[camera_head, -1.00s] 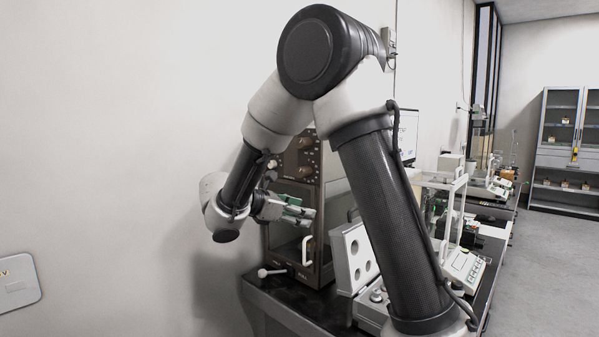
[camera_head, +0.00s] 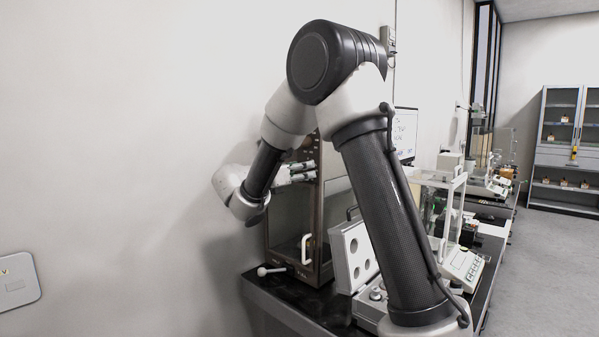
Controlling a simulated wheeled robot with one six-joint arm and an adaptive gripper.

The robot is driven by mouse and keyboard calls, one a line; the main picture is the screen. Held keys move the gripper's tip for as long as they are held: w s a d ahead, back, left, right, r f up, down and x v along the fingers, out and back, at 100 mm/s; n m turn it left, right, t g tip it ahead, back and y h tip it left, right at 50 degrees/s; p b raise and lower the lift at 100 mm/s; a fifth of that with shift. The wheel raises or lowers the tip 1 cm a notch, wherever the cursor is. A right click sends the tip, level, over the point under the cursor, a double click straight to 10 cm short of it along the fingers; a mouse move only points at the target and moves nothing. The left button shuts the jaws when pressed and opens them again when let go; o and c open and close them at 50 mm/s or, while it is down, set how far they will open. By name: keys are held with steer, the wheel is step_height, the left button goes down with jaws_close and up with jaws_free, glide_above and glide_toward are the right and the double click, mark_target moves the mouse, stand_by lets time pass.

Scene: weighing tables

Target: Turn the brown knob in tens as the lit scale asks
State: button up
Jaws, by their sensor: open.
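A brown-framed balance cabinet (camera_head: 318,225) with glass panes and a white handle stands on the near end of the dark bench. Its upper front panel is mostly hidden behind my arm, and I cannot make out the brown knob clearly. My gripper (camera_head: 306,173) is open in front of the upper part of the cabinet, its green-marked fingers pointing right. I cannot tell whether it touches the panel. No lit scale reading can be made out.
An open grey weight case (camera_head: 353,258) stands right of the cabinet. A white-framed balance (camera_head: 450,215) and a keypad unit (camera_head: 463,267) stand further along the bench. A white lever (camera_head: 270,270) lies at the cabinet's foot.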

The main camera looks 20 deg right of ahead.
steer(key=c, duration=1)
steer(key=shift+m, duration=0.3)
steer(key=shift+m, duration=2.6)
steer(key=o, duration=1)
